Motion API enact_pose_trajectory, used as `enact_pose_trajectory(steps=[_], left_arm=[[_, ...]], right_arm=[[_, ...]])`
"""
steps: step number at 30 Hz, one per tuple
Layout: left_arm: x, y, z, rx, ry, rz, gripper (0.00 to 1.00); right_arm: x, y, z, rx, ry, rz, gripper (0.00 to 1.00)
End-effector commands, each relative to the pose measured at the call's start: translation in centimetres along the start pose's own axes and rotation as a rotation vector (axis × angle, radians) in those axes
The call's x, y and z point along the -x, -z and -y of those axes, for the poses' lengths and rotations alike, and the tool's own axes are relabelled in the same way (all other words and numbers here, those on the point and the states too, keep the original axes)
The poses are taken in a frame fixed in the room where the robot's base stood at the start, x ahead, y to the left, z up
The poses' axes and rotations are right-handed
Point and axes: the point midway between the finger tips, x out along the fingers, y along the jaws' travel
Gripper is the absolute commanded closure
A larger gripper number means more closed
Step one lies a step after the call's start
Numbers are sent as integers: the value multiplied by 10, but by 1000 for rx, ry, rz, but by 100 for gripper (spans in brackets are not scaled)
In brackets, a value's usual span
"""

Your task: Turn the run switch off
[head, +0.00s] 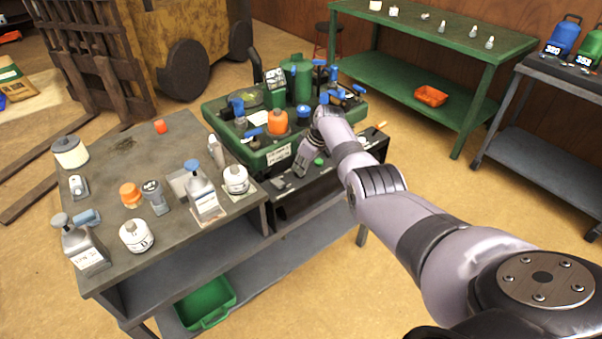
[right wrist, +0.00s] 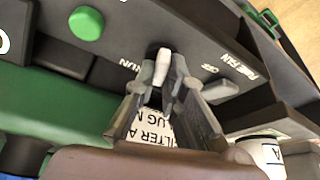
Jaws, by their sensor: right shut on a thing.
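The run switch (right wrist: 162,66) is a small pale lever on the dark control panel (right wrist: 110,55), beside the printed word RUN. My right gripper (right wrist: 158,92) is shut on this lever, one finger on each side, with the lever's tip showing between and beyond the fingertips. The lever's base is hidden by the fingers, and I cannot tell its exact setting. In the head view my right gripper (head: 306,158) is at the panel (head: 285,187) in front of the green machine (head: 277,150). My left gripper is not in view.
A label with black print (right wrist: 155,130) lies behind the fingers. In the head view, bottles and jars crowd the grey bench (head: 115,160) left of the machine.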

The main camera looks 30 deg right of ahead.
Motion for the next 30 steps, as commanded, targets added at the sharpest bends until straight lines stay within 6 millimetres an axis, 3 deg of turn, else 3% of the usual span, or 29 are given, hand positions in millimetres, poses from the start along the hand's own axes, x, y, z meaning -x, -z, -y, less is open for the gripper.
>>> enact_pose_trajectory(steps=[1,9,29,30], left_arm=[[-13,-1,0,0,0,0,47],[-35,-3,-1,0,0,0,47],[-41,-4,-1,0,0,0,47],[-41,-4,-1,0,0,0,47]], right_arm=[[-5,-2,-1,29,10,0,100],[-3,-2,-2,150,61,1,100],[0,0,-1,202,82,3,100],[0,0,-1,201,82,3,87]])
